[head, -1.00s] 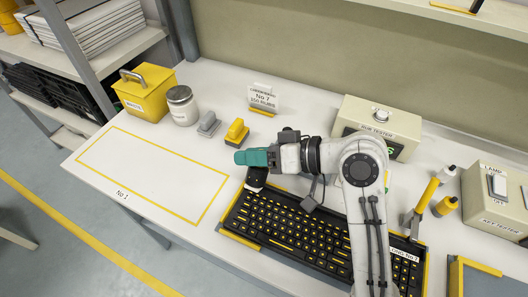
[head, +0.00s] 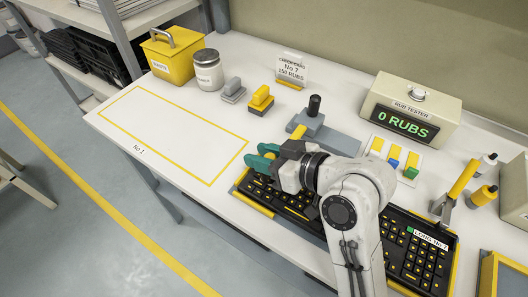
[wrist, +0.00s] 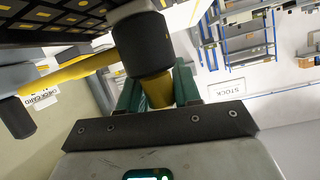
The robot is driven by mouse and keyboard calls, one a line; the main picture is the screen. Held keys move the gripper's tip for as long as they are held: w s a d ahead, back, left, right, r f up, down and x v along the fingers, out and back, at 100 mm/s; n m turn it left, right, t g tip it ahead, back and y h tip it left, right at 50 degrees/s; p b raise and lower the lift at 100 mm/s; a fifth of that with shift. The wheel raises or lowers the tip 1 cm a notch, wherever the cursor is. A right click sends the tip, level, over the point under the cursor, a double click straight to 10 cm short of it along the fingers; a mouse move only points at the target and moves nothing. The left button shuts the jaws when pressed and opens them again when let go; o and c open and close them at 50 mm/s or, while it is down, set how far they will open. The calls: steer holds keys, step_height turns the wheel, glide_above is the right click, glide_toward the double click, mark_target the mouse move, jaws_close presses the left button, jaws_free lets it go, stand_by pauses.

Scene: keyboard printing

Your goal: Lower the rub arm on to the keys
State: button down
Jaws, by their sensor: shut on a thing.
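The rub arm is a yellow bar; in the head view a short stretch of it (head: 298,131) shows between its grey stand (head: 318,130) and my gripper. In the wrist view the bar (wrist: 75,72) leads to a black cylinder head (wrist: 143,45) with a yellow stem below it. My gripper (head: 264,157) has teal fingers, which in the wrist view (wrist: 158,90) are shut on the yellow stem. The black keyboard (head: 285,203) has yellow-marked keys and lies below my gripper. The cylinder overlaps the keyboard's edge in the wrist view; I cannot tell whether it touches keys.
The rub tester (head: 412,108) reads 0 RUBS. A yellow bin (head: 170,60), jar (head: 207,70) and two blocks stand at the back left. The outlined rectangle (head: 165,115) is empty.

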steer(key=shift+s+f, duration=0.1)
steer(key=shift+f, duration=0.4)
steer(key=c, duration=0.9)
jaws_free()
steer(key=shift+r, duration=0.15)
steer(key=shift+s+d+r, duration=0.2)
steer(key=shift+d+r, duration=0.05)
steer(key=shift+d, duration=0.2)
steer(key=v, duration=0.9)
steer(key=shift+s+d+r, duration=0.1)
steer(key=shift+s+d, duration=0.1)
